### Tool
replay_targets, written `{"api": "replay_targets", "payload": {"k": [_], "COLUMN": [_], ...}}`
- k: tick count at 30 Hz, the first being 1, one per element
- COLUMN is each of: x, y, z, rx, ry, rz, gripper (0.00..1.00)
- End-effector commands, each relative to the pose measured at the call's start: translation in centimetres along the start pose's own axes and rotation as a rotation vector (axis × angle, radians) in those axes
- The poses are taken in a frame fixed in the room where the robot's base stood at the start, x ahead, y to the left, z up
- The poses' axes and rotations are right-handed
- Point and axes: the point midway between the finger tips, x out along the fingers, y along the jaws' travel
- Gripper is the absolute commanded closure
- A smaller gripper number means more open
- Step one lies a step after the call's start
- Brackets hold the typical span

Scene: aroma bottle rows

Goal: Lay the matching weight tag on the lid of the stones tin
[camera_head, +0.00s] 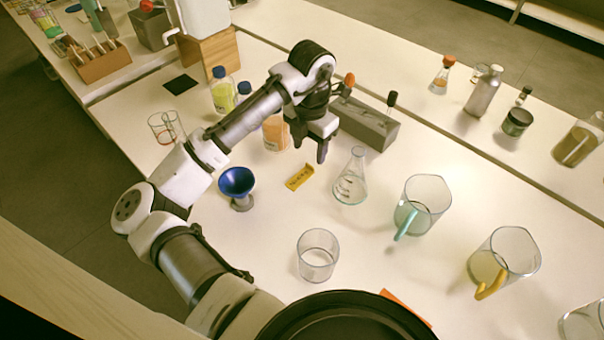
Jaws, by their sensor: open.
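A small yellow piece (299,177) with dark marks lies on the white bench in front of my gripper; it looks like a tag, but its marks are too small to read. My gripper (310,150) is open, points down and has nothing visible between its fingers. It is above and behind the yellow piece, near an orange-filled container (275,136).
A conical flask (350,180) stands right of the yellow piece, and a blue funnel-like cup (237,185) left of it. A grey block (368,127) stands behind. A clear beaker (317,258), a teal-handled jug (424,200) and a yellow-handled jug (507,255) stand in front and right.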

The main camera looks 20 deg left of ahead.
Motion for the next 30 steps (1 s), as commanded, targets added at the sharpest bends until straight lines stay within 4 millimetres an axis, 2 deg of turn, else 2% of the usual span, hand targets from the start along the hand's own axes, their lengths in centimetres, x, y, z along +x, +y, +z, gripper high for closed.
{"api": "replay_targets", "payload": {"k": [5,12,15,23,30], "x": [1.1,4.6,5.5,5.9,5.8], "y": [0.0,0.0,0.0,0.0,0.0], "z": [0.0,0.0,0.0,0.0,0.1], "rx": [-0.001,-0.001,-0.002,-0.001,0.000], "ry": [0.000,0.000,0.000,-0.001,-0.001], "rz": [0.000,-0.002,-0.001,0.001,0.000], "gripper": [0.47,0.47,0.47,0.47,0.79]}}
